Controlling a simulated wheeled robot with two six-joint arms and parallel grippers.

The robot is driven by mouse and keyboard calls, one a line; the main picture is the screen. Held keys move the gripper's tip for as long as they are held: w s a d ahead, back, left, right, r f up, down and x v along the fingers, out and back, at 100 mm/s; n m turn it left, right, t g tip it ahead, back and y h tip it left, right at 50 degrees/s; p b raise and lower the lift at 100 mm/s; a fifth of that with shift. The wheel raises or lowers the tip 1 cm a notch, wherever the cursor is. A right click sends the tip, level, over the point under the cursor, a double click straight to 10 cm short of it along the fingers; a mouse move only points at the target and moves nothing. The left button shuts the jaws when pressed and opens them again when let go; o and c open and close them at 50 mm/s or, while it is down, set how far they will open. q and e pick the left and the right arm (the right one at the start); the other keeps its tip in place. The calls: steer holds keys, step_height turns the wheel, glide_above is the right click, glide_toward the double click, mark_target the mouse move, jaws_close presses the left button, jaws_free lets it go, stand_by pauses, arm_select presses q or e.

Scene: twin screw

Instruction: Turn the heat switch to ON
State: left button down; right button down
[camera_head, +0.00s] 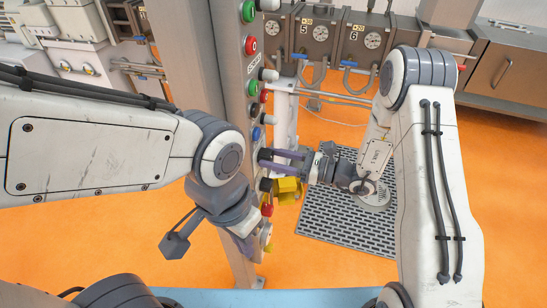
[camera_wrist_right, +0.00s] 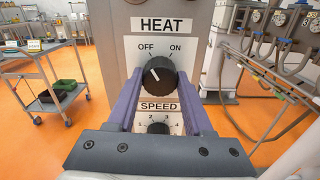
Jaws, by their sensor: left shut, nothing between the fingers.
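The black heat switch (camera_wrist_right: 158,76) sits on the grey panel under a HEAT label (camera_wrist_right: 164,25). Its white pointer line leans up and left, toward the OFF mark. My right gripper (camera_wrist_right: 160,80) is open, with one purple finger on each side of the switch. Whether the fingers touch it cannot be told. In the head view, my right gripper (camera_head: 268,157) reaches left to the panel column, and the switch is not clearly visible there. My left gripper (camera_head: 245,243) is shut and empty, low beside the column.
The control column (camera_head: 225,100) carries several coloured buttons. A SPEED dial (camera_wrist_right: 158,128) sits just below the heat switch, between my right fingers. A cart (camera_wrist_right: 45,95) stands at the left in the wrist view. Gauged machines (camera_head: 340,40) stand at the back. Orange floor is open around the grate (camera_head: 350,225).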

steer(key=shift+m, duration=0.3)
steer(key=shift+r+m+p, duration=0.1)
steer(key=shift+m+p, duration=0.6)
steer(key=shift+m, duration=0.2)
steer(key=m+p, duration=0.1)
steer(key=m, duration=0.2)
steer(key=shift+m+p, duration=0.3)
steer(key=shift+p, duration=0.1)
steer(key=m+p, duration=0.1)
steer(key=m, duration=0.2)
steer(key=shift+m+p, duration=0.7)
steer(key=shift+m, duration=0.7)
steer(key=shift+c, duration=1.5)
jaws_free()
